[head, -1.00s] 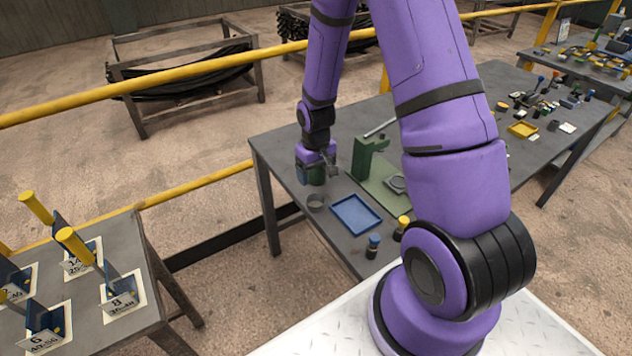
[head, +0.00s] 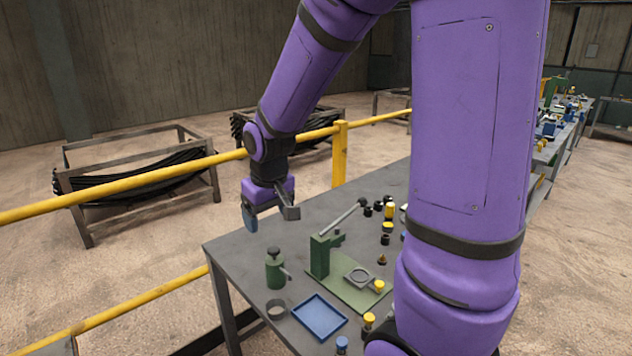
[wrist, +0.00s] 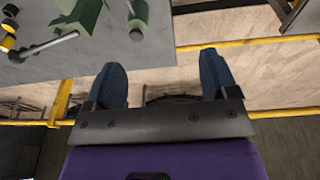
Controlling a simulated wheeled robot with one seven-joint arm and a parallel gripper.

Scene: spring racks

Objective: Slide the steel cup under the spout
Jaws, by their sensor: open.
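The steel cup (head: 277,309) is a short grey round vessel standing on the grey bench near its left edge, in the head view. Behind it stands a green dispenser (head: 275,272) with a dark knob on top and a short spout (head: 287,273) pointing right. The cup is on the near side of the dispenser, apart from its body. My gripper (head: 268,212) is open and empty, raised above the bench's far-left edge. In the wrist view its two blue fingers (wrist: 162,80) are spread; the dispenser (wrist: 138,14) shows beyond them at the top, and the cup is not visible.
A blue tray (head: 320,317) lies right of the cup. A green lever press (head: 321,257) on a green base plate stands right of the dispenser. Several small black and yellow parts lie farther right. A yellow railing (head: 150,172) runs behind the bench.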

